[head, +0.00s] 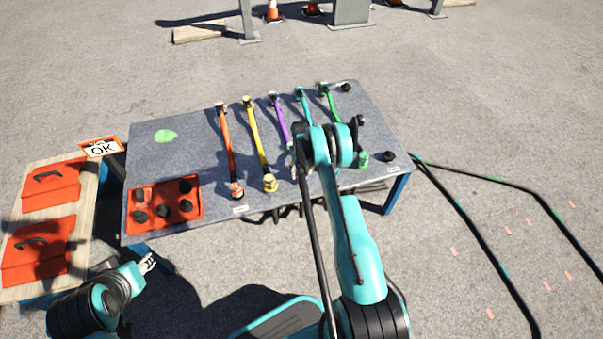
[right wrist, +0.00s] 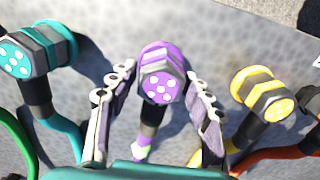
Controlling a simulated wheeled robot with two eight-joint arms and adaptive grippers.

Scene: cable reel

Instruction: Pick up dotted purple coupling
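The purple coupling (right wrist: 160,82), with pale dots on its end face and a grey hex collar, is near the middle of the right wrist view. Its hose (head: 281,118) runs away across the grey table (head: 180,160) in the head view, where my right arm hides the coupling end. My right gripper (right wrist: 160,75) is open, its two fingers on either side of the purple coupling, with no clear grip on it. My left gripper (head: 148,263) is empty beside the table's front left and looks open, though it is small there.
A teal dotted coupling (right wrist: 30,55) and a yellow dotted coupling (right wrist: 265,92) flank the purple one. Orange (head: 228,145) and green (head: 330,103) hoses lie further out. A red tray (head: 192,209) with black parts sits at the table's front left. Red boxes (head: 50,187) stand on a side bench.

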